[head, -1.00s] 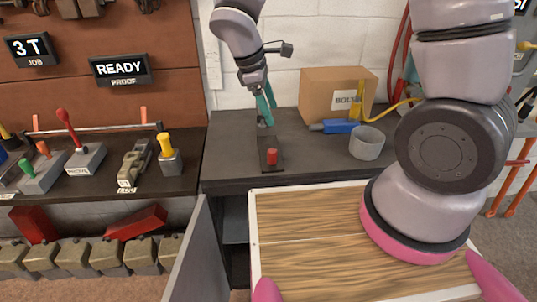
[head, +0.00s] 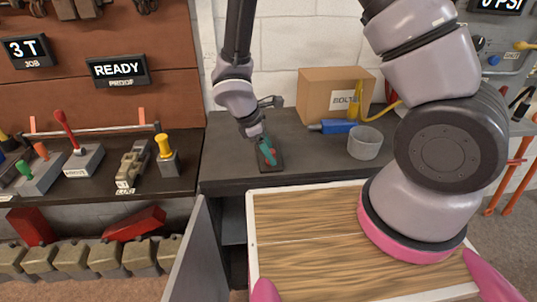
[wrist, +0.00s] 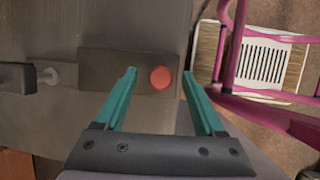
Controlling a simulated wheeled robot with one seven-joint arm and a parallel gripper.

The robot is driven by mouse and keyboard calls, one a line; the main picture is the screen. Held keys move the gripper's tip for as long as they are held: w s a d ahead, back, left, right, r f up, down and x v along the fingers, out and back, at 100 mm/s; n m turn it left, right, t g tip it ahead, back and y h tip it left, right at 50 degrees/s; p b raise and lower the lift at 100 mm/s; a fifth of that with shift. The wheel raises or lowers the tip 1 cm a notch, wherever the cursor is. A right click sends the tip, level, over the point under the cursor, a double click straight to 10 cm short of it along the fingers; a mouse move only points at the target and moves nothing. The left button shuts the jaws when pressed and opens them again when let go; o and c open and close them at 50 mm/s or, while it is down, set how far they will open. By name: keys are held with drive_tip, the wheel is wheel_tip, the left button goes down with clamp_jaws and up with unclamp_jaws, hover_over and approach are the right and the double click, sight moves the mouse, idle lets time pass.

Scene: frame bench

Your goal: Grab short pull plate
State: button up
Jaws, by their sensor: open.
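The short pull plate (head: 263,167) is a dark flat plate on the grey bench, with a round red knob. In the wrist view the plate (wrist: 112,62) lies beyond my fingers and its red knob (wrist: 161,78) shows between the two fingertips. My gripper (wrist: 159,74) is open, with one teal finger on each side of the knob. I cannot tell how far above the plate the tips are. In the head view my gripper (head: 267,151) is over the plate and hides most of the knob.
To the right on the bench (head: 222,176) stand a cardboard box (head: 322,93) marked BOLTS, a blue tool (head: 335,127) and a grey cup (head: 365,142). A yellow-knobbed lever (head: 166,158) and other levers stand on the left shelf. The bench front edge is near the plate.

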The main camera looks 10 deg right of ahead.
drive_tip(key=shift+x, duration=0.85)
clamp_jaws()
idle(0.8)
